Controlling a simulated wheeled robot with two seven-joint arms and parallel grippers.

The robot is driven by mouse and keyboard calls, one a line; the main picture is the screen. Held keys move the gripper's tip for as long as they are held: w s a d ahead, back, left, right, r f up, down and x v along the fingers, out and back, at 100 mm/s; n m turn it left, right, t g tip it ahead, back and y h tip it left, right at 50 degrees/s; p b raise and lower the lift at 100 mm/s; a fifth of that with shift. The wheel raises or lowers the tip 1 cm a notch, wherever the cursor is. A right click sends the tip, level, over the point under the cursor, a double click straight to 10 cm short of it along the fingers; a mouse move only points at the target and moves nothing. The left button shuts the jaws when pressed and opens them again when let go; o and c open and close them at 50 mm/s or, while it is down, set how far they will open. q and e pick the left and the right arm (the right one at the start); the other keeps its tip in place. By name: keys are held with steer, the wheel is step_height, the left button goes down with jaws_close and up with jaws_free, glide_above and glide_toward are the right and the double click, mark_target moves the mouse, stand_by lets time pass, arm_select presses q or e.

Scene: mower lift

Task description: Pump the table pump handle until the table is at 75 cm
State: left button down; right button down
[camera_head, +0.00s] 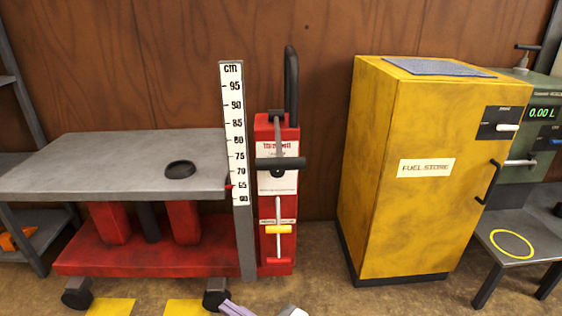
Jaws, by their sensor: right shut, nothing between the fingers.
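The grey lift table (100,165) stands on a red wheeled base (150,260) at the left. A white cm scale (235,130) stands upright at its right end. A small red pointer (229,187) on the scale is at about 65. The red pump unit (264,130) is just right of the scale. The pump handle is a grey rod with a black crossbar grip (280,163), hanging down in front of the unit. Only a small part of my right gripper (236,308) shows at the bottom edge, shut, empty and apart from the handle. My left gripper is out of view.
A black upright bar (292,80) rises behind the pump unit. Below the handle is a yellow-gripped lever (278,229). A yellow fuel store cabinet (420,200) stands to the right, with bare floor between. A green machine (545,105) is at the far right.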

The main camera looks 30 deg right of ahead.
steer(key=s+d+f+m+g+h, duration=0.1)
steer(key=s+d+f+g+h, duration=0.15)
steer(key=s+f+g, duration=0.4)
steer(key=s+d+f+m+g+h, duration=0.1)
steer(key=s+d+f, duration=0.25)
steer(key=s, duration=0.65)
steer(key=shift+w+a+f+m+t+y, duration=0.1)
steer(key=shift+w+a+m+t+y, duration=0.2)
steer(key=shift+a, duration=0.35)
steer(key=shift+w+a+m+t+y, duration=0.1)
steer(key=shift+a+t+y, duration=0.15)
steer(key=shift+a+t, duration=0.35)
steer(key=shift+w+a+f+m+t+y, duration=0.15)
steer(key=shift+a+t+y, duration=0.2)
steer(key=shift+a, duration=0.35)
steer(key=shift+s+r, duration=0.1)
